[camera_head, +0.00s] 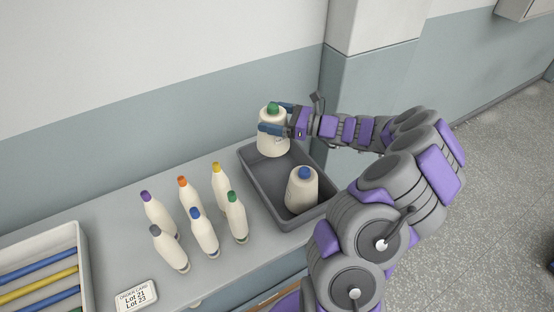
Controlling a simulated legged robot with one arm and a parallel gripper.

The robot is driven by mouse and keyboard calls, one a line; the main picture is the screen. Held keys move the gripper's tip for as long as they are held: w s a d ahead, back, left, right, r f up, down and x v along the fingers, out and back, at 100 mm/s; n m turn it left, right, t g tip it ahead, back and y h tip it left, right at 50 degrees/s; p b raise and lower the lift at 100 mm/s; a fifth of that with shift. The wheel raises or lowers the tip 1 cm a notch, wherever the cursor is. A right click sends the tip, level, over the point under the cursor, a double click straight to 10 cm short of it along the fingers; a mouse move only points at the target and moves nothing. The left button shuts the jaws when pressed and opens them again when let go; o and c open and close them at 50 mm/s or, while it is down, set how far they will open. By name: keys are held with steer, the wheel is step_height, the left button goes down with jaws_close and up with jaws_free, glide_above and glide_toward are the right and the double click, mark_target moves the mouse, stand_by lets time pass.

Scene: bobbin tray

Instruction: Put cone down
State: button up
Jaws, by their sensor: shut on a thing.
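A cream cone with a green tip (273,142) is held by my gripper (272,117), whose blue fingers are shut around its upper part. The cone is upright, over the back end of the grey tray (254,191). I cannot tell whether its base touches the tray floor. A second cream cone with a blue tip (302,190) stands in the front part of the same tray, apart from the held cone.
Several slim bobbins with coloured tips (203,233) stand on the counter (103,236) left of the tray. An order card (136,297) reads Lot 21, Lot 23. A white box (84,262) with coloured rods is at far left. A wall (150,120) runs behind.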

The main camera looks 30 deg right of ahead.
mark_target(273, 139)
steer(key=f+b, duration=0.2)
steer(key=f, duration=0.6)
steer(key=shift+a+f, duration=0.1)
steer(key=shift+a, duration=0.1)
steer(key=shift+d+f, duration=0.1)
steer(key=shift+f, duration=0.05)
steer(key=shift+s, duration=0.1)
